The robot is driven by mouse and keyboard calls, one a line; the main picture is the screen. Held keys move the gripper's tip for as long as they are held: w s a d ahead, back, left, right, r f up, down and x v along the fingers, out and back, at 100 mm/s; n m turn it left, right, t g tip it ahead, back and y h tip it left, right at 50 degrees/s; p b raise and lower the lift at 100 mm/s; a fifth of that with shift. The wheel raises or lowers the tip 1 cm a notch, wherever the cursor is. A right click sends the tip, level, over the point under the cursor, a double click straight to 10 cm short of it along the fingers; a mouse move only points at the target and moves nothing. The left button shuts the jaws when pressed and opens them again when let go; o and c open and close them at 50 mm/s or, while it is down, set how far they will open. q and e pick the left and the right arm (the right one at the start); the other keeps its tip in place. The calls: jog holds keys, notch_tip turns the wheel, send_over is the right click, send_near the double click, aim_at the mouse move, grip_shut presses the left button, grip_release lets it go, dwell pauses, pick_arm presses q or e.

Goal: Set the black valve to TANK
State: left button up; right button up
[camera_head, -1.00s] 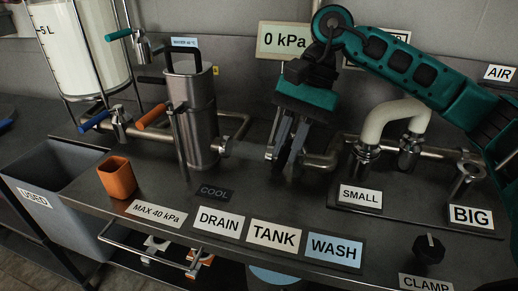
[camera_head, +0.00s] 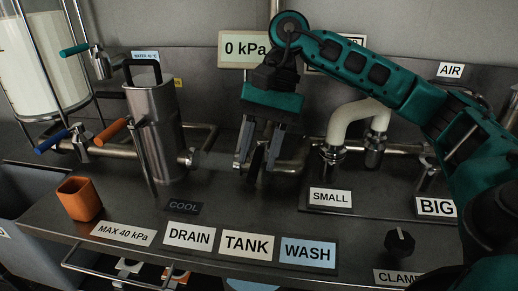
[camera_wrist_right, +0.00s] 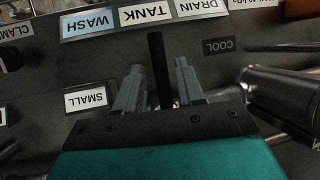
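The black valve's handle (camera_head: 257,166) is a dark lever on the pipe, partly hidden by my right gripper. In the right wrist view the black lever (camera_wrist_right: 160,70) stands between the two grey fingers, pointing toward the TANK label (camera_wrist_right: 147,13). My right gripper (camera_head: 255,168) straddles the lever from above; its fingers also show in the wrist view (camera_wrist_right: 160,82). They are apart, with narrow gaps visible on both sides of the lever. The labels DRAIN (camera_head: 189,236), TANK (camera_head: 246,245) and WASH (camera_head: 307,252) lie on the bench in front. My left gripper is not in view.
A steel cylinder (camera_head: 155,125) with an orange-handled valve stands left of the gripper. A white bent hose (camera_head: 350,115) is close on the right. An orange cup (camera_head: 79,198) sits at left. A black knob (camera_head: 400,241) is at front right. A 0 kPa display (camera_head: 245,50) is behind.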

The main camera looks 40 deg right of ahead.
jog(key=shift+o, duration=0.2)
jog(key=p+v, duration=0.4)
jog(key=v, duration=0.9)
jog(key=shift+a+f, duration=0.1)
